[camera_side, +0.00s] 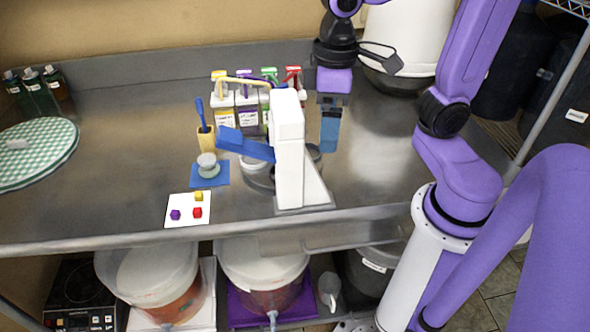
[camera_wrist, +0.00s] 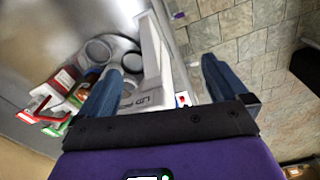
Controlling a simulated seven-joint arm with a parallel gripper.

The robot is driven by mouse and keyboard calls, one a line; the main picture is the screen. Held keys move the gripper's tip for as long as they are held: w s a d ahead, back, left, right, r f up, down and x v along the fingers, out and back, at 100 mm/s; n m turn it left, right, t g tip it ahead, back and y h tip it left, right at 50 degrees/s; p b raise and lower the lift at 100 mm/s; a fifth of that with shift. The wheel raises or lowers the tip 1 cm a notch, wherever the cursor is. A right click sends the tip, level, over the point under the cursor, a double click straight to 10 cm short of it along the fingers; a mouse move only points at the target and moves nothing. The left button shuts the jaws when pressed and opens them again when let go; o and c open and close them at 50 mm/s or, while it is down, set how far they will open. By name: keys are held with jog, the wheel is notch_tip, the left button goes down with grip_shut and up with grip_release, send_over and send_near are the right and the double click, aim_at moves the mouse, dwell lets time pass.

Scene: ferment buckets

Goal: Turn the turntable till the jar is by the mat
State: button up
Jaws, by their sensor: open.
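A white upright stand (camera_side: 290,150) with a blue bar (camera_side: 245,145) hides much of what is behind it. Low round grey rims (camera_side: 258,175) show beside its base; they look like the turntable, and I cannot make out the jar there. They also show as rings in the wrist view (camera_wrist: 97,50). A small blue mat (camera_side: 222,176) lies to the left with a pale round object (camera_side: 207,164) on it. My gripper (camera_side: 330,143) points down, open and apparently empty, right of the stand. Its two blue fingers are apart in the wrist view (camera_wrist: 164,66).
Packets with coloured tops (camera_side: 247,100) stand behind. A yellow cup (camera_side: 206,140) holds a blue tool. A white card (camera_side: 188,209) with small cubes lies near the front edge. Dark bottles (camera_side: 38,92) and a checked green round (camera_side: 38,152) are at the left.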

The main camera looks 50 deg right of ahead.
jog(key=s+f+n, duration=0.1)
jog(key=s+n, duration=0.1)
jog(key=s+d+f+n, duration=0.1)
jog(key=s+f+n, duration=0.1)
jog(key=s, duration=0.1)
jog(key=s+d+f+n, duration=0.1)
jog(key=s+f+n, duration=0.1)
jog(key=s, duration=0.1)
jog(key=shift+s+d+f, duration=0.15)
jog(key=shift+s+f, duration=0.05)
jog(key=shift+f, duration=0.05)
jog(key=shift+c, duration=0.7)
jog(key=shift+s, duration=0.15)
jog(key=c, duration=0.5)
jog(key=shift+r, duration=0.55)
jog(key=c, duration=0.5)
jog(key=shift+o, duration=0.2)
notch_tip(320, 180, up, 25)
jog(key=w+a+n, duration=0.2)
jog(key=w+n, duration=0.1)
jog(key=w, duration=1)
jog(key=w+d+f+n, duration=0.1)
jog(key=w+d, duration=0.3)
jog(key=w, duration=0.3)
jog(key=w+d+n, duration=0.2)
jog(key=w+d, duration=0.1)
jog(key=w, duration=0.3)
notch_tip(320, 180, down, 22)
grip_shut()
